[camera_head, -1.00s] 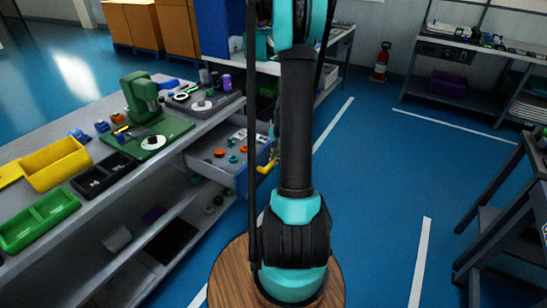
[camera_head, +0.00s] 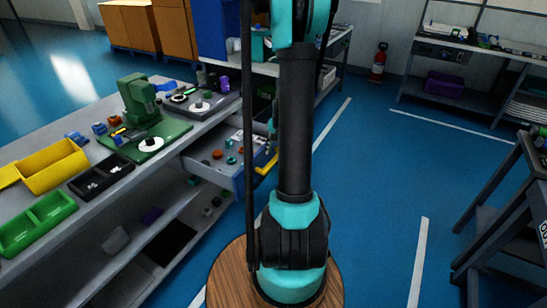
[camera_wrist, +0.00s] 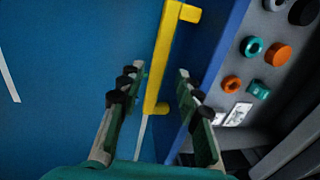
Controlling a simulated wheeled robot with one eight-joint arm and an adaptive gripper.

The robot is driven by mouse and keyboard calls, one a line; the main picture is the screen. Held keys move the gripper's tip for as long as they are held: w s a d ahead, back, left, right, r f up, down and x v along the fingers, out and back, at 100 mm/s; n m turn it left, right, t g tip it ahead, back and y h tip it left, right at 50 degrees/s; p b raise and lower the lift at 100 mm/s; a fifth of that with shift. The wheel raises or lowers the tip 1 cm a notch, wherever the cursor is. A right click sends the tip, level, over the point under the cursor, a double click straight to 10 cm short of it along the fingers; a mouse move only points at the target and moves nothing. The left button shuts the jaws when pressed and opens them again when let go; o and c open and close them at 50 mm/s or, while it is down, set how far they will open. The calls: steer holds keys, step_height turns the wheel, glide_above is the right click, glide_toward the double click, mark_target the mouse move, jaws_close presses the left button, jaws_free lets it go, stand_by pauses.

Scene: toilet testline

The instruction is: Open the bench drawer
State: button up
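The bench drawer (camera_head: 207,168) is partly pulled out of the bench's right side, with small orange and teal parts inside. Its yellow handle (camera_head: 266,164) is on the blue front, partly behind my arm. In the wrist view, the yellow handle (camera_wrist: 162,65) runs upright, its lower end between the fingers of my gripper (camera_wrist: 157,78). The gripper is open, with visible gaps between the handle and both fingers. The drawer's blue front and parts (camera_wrist: 257,68) show to the right.
The bench (camera_head: 95,205) carries a green press (camera_head: 140,98), a yellow bin (camera_head: 55,167) and green trays (camera_head: 38,222). A dark stand (camera_head: 505,215) is at right. The blue floor (camera_head: 375,170) between them is clear. A fire extinguisher (camera_head: 378,62) stands at the back.

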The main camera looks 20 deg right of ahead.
step_height(320, 180, up, 8)
steer(key=s, duration=0.1)
steer(key=shift+d, duration=0.45)
steer(key=shift+s+f, duration=0.1)
steer(key=shift+s, duration=0.05)
